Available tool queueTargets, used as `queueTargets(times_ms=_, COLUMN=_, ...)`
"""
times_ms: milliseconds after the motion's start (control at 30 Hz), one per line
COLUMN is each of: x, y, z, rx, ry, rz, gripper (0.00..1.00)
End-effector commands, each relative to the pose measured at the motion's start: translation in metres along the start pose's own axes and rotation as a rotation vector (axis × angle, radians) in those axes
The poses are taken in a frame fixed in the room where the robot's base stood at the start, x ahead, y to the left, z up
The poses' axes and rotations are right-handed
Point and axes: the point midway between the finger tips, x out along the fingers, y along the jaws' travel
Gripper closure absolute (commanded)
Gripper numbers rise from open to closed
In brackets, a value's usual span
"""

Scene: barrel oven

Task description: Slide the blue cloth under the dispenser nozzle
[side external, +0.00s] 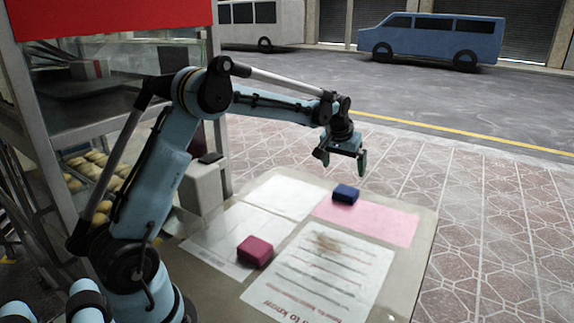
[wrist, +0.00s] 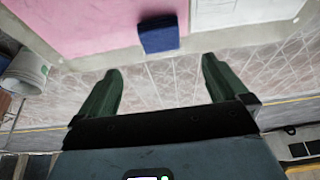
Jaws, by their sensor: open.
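The blue cloth (side external: 345,193), a small folded block, lies on the pink sheet near the table's far edge. It also shows at the top of the wrist view (wrist: 158,38), beyond the fingertips and roughly centred between them. My gripper (side external: 342,162) is open and empty, above the cloth and apart from it. Its two green fingers show spread apart in the wrist view (wrist: 162,68). A grey box-shaped unit (side external: 205,187) with a black top stands at the table's left side; it may be the dispenser. I cannot make out a nozzle.
A dark red folded block (side external: 255,251) lies nearer on the table. Flat sheets cover much of the tabletop, including a pink one (side external: 385,222) and a printed white one (side external: 322,275). A glass case with food (side external: 95,165) stands at left. Tiled pavement lies beyond the table's edge.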

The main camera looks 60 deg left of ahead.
Motion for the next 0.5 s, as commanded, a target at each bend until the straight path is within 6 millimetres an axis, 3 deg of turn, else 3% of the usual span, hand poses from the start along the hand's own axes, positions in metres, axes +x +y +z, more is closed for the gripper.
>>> queueTargets(times_ms=500, x=0.082, y=0.0, z=0.0, rx=0.0, ry=0.0, rz=0.0, gripper=0.0)
